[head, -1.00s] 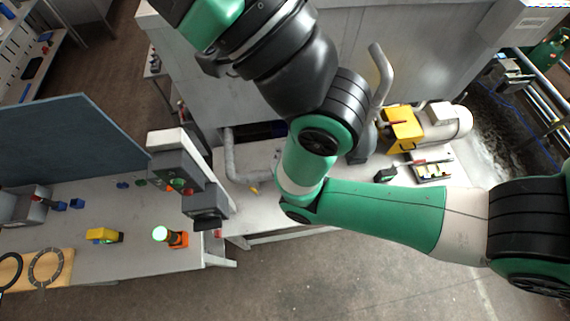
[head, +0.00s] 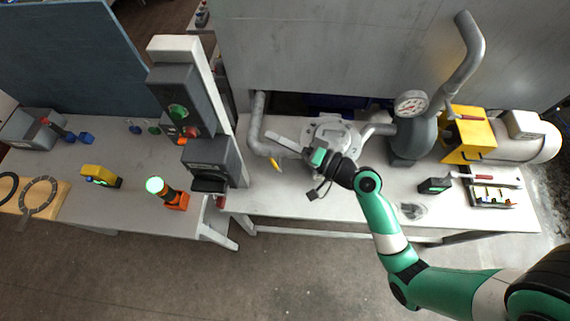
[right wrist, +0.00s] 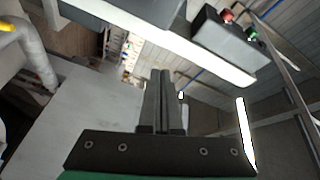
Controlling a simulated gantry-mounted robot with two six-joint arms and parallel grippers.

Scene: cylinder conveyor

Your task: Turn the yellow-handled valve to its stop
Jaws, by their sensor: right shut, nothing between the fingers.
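The yellow valve handle (head: 275,164) sits on a bent grey pipe (head: 257,125) on the right bench, left of a round grey flanged body (head: 340,132). Its yellow handle also shows at the upper left edge of the right wrist view (right wrist: 9,26). My right gripper (head: 269,134) is over the bench, its fingers pointing left, near the pipe and apart from the yellow handle. In the right wrist view its dark fingers (right wrist: 161,73) are together with nothing between them. My wrist covers part of the flanged body. My left gripper is not in view.
A control post with a grey button box (head: 178,104) stands left of the pipe. A gauge (head: 410,104) on a dark vessel and a yellow pump (head: 468,135) stand to the right. An orange-based beacon (head: 172,198) is on the left bench. The bench front is mostly clear.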

